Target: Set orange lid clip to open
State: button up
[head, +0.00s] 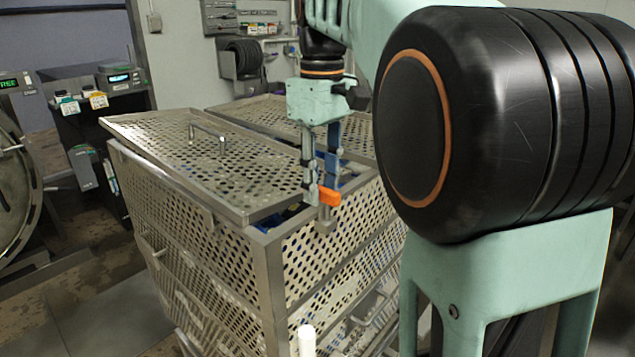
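The orange lid clip (329,197) sits at the near top corner region of the perforated metal basket (275,300), by the gap between its two lid panels. The left lid panel (165,135) has a bar handle and lies on top. My gripper (320,188) points down at the clip. Its two fingers are apart, with a gap showing between them, and their tips are beside and just behind the clip. I cannot tell whether a finger touches the clip. The clip's far side is hidden.
A second perforated lid panel (262,108) lies behind. A round metal door (15,190) stands at the far left, near a dark console (95,110). My large black arm joint blocks the right side. Floor at the lower left is clear.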

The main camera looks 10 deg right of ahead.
grip_shut()
jog(key=shift+n, duration=0.3)
jog(key=n+p, duration=0.2)
jog(key=shift+s+a+r+n, duration=0.1)
jog(key=shift+a+r+n, duration=0.05)
jog(key=shift+n, duration=0.25)
jog(key=n, duration=0.3)
jog(key=n+p, duration=0.1)
jog(key=n, duration=0.2)
jog(key=s+n, duration=0.1)
jog(key=n, duration=0.2)
jog(key=shift+a+p, duration=0.1)
jog(key=shift+p, duration=0.2)
jog(key=n, duration=0.5)
jog(key=shift+s, duration=0.35)
jog(key=shift+n, duration=0.4)
